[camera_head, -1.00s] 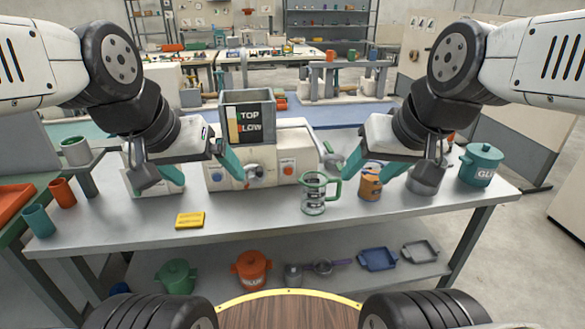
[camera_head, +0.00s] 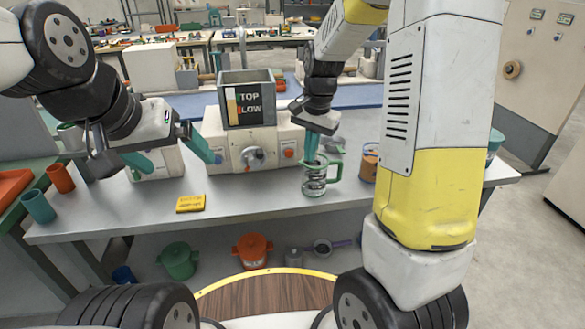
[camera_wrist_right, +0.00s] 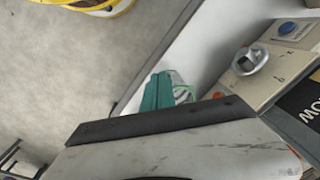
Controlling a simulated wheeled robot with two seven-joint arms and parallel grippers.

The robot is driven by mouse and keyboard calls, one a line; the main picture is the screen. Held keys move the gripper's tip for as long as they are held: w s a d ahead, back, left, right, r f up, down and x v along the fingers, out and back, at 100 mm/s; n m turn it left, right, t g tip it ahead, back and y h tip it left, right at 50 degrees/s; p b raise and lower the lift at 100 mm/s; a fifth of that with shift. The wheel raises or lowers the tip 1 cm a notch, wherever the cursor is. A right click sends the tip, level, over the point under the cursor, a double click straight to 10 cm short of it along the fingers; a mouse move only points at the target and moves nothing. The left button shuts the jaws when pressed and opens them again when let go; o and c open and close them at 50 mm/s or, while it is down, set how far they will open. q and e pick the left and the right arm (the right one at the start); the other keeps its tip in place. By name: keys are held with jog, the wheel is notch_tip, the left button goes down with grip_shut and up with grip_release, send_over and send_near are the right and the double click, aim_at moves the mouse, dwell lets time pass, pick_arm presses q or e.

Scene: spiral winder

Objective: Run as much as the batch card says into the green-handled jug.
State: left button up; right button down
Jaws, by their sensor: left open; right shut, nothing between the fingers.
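The green-handled jug (camera_head: 318,184) is clear and stands upright on the table, right of the winder machine. Its green handle is on the right; part of it shows behind my fingers in the right wrist view (camera_wrist_right: 183,95). My right gripper (camera_head: 311,160) points down at the jug's mouth, shut and empty; whether it touches the jug cannot be told. My left gripper (camera_head: 180,164) is open and empty at the machine's left. The machine (camera_head: 235,145) has a hopper (camera_head: 246,85) marked TOP and LOW, and a front knob (camera_head: 252,157).
A teal cup (camera_head: 38,206) and an orange cup (camera_head: 60,179) are at far left. Green (camera_head: 179,260) and orange (camera_head: 252,250) pots sit on the lower shelf.

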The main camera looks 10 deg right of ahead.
notch_tip(320, 180, down, 5)
jog(key=w+a+m+g, duration=0.1)
jog(key=w+a, duration=0.1)
jog(key=w, duration=0.1)
send_over(311, 196)
jog(key=s+a, duration=0.2)
jog(key=shift+h, duration=0.4)
notch_tip(311, 196, down, 10)
jog(key=shift+w+d+f, duration=0.1)
jog(key=shift+w+d, duration=0.35)
jog(key=shift+w+d, duration=0.8)
jog(key=shift+w, duration=0.1)
jog(key=shift+s+a, duration=0.1)
